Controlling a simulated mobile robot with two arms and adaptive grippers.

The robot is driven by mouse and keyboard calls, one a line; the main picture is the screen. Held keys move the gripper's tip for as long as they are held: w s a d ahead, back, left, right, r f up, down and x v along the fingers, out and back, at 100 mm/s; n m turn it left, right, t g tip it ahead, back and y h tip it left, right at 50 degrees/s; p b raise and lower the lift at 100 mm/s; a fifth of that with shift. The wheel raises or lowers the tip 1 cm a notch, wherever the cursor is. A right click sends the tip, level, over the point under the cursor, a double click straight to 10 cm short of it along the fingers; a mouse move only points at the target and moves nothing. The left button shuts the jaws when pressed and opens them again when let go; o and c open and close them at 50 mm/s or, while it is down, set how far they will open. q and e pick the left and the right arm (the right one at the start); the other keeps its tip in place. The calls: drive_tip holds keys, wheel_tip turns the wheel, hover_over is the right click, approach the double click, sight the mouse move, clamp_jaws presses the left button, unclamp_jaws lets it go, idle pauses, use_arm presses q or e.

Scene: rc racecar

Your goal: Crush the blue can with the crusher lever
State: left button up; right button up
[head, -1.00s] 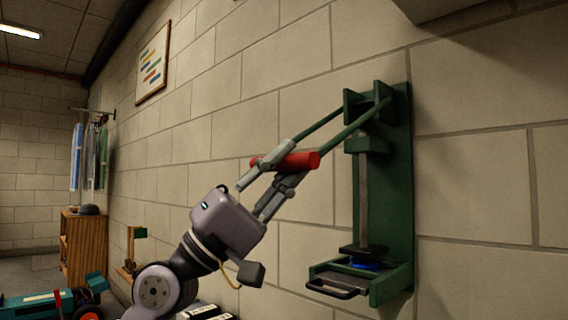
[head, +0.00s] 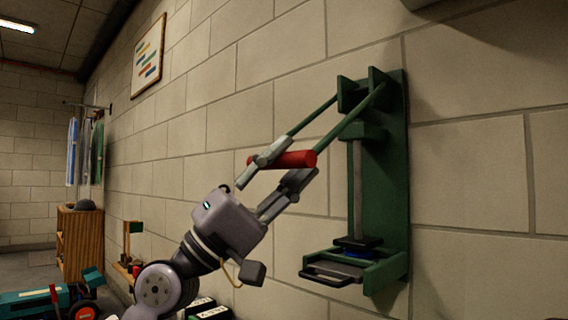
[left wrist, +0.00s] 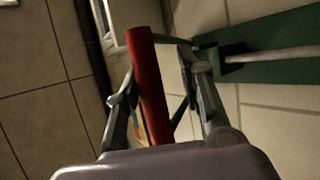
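The green can crusher (head: 395,180) is mounted on the block wall at the right in the head view. Its red lever grip (head: 295,160) is on two green arms sloping down to the left. The blue can (head: 350,252) shows only as a thin, flat blue piece under the dark press plate (head: 362,242). My left gripper (head: 277,174) is open, with one finger on each side of the red grip. In the left wrist view, the red grip (left wrist: 148,90) passes between the spread fingers, with a gap to the right finger. My right gripper is out of view.
A black-handled tray (head: 332,275) sticks out at the crusher's base. A wooden cabinet (head: 80,235) and a teal machine (head: 35,305) stand at the far left. The wall left of the crusher is bare up to a framed picture (head: 148,55).

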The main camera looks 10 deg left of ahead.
use_arm(q)
drive_tip(key=shift+s+a, duration=0.1)
drive_tip(key=shift+s, duration=0.05)
drive_tip(key=v, duration=1.1)
drive_tip(key=shift+a+f, duration=0.2)
drive_tip(key=shift+f, duration=0.15)
